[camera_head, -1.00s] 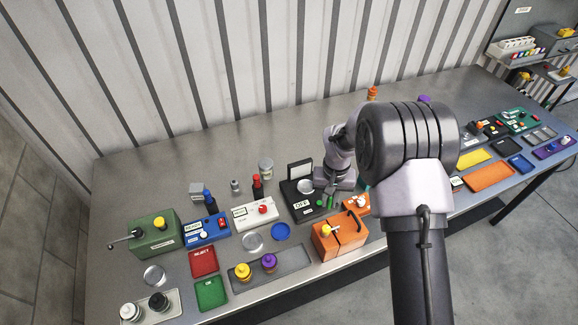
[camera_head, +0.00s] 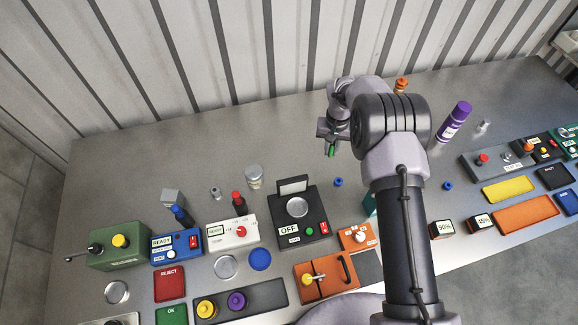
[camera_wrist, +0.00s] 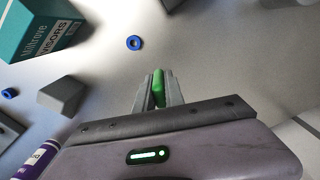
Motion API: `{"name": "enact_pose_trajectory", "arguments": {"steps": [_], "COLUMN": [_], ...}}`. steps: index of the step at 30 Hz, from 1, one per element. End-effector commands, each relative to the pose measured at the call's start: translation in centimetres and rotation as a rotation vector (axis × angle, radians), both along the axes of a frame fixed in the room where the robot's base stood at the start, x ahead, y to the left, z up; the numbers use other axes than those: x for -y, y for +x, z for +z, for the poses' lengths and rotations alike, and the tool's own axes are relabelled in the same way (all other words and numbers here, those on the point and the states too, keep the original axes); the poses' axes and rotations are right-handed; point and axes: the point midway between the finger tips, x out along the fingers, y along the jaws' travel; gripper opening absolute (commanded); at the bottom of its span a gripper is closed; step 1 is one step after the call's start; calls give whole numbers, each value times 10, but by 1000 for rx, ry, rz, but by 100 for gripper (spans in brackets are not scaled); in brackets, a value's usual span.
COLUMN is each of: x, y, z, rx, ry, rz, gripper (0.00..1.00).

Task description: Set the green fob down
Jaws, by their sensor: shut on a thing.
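The green fob (camera_wrist: 158,88) is between the two fingers of my gripper (camera_wrist: 160,92) in the wrist view, and the fingers are shut on it. In the head view the green fob (camera_head: 331,150) hangs below my gripper (camera_head: 331,143), over the back middle of the grey bench (camera_head: 120,165). It appears to be held above the bench top, but the exact height is hard to tell. Part of my gripper is hidden by my arm in the head view.
A blue ring (camera_wrist: 133,43) lies near the fingers in the wrist view. A teal box (camera_wrist: 40,27) and a grey block (camera_wrist: 60,96) stand to the left. A purple bottle (camera_head: 454,121) stands right of my arm. The black OFF device (camera_head: 297,222) is in front. The back left bench is clear.

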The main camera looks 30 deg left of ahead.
Motion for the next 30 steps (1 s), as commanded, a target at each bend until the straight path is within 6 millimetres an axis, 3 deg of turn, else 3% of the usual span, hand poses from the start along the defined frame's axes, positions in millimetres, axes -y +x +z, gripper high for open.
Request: {"name": "enact_pose_trajectory", "arguments": {"steps": [1, 3, 7, 19, 25, 30], "x": [0, 0, -5, -108, -136, -134], "y": [0, -1, -5, -73, -91, -89], "z": [-17, -32, -44, -53, -57, -90], "rx": [0, -1, 2, 2, 3, 2], "ry": [0, 0, 1, 1, 1, 2], "rz": [1, 0, 2, 3, 4, 0], "gripper": [0, 0, 0, 0, 0, 0]}}
